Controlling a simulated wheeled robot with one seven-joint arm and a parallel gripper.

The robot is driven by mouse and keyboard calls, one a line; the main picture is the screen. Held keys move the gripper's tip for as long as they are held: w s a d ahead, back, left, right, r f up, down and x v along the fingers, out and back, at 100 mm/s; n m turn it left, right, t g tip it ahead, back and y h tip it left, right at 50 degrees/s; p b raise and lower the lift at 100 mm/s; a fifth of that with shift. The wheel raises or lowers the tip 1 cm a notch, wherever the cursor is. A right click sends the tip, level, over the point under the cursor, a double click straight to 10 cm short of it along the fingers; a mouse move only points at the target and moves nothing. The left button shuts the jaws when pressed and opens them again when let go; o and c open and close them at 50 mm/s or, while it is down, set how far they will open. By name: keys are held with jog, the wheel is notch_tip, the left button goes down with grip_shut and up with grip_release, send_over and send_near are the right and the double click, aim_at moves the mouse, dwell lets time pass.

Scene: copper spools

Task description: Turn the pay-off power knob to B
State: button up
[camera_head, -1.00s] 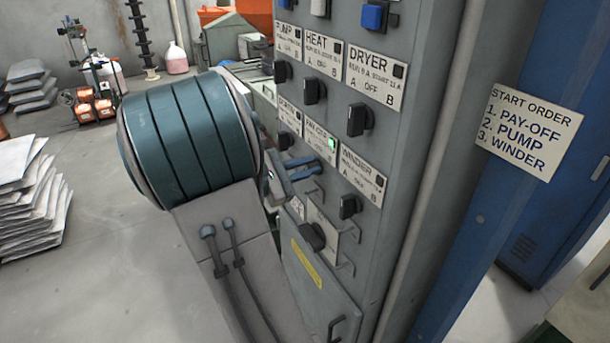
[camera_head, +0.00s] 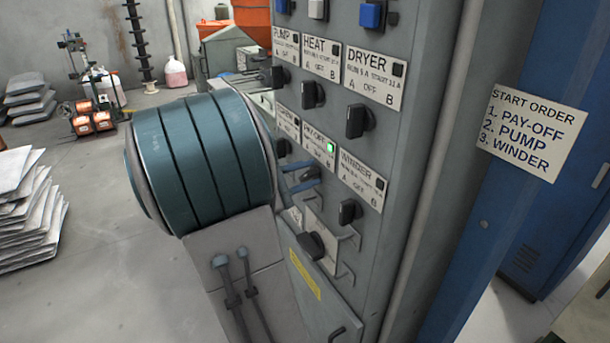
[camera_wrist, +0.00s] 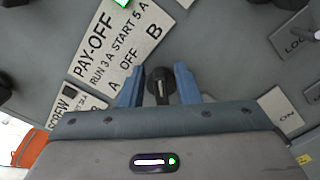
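The pay-off label (camera_wrist: 118,48) shows in the wrist view, with A, OFF and B along its lower edge. It also shows in the head view (camera_head: 318,145), with a lit green lamp (camera_head: 331,148). The black pay-off knob (camera_wrist: 160,84) is below the label, its pale mark roughly vertical in the wrist picture. I cannot tell its exact setting. My gripper (camera_wrist: 159,82) has one blue finger on each side of the knob, with a small gap showing at the left. In the head view my gripper (camera_head: 302,178) is at the panel, and the knob is hidden by my arm.
The winder knob (camera_head: 349,211) and label (camera_head: 362,180) are just right of my gripper. A larger dark switch (camera_head: 311,245) is below. Pump, heat and dryer knobs (camera_head: 357,121) are above. A start-order sign (camera_head: 533,132) hangs at the right.

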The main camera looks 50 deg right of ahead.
jog(key=shift+a, duration=0.1)
jog(key=b+v, duration=0.1)
jog(key=v, duration=1.2)
jog(key=shift+a+b, duration=0.3)
jog(key=shift+w, duration=0.1)
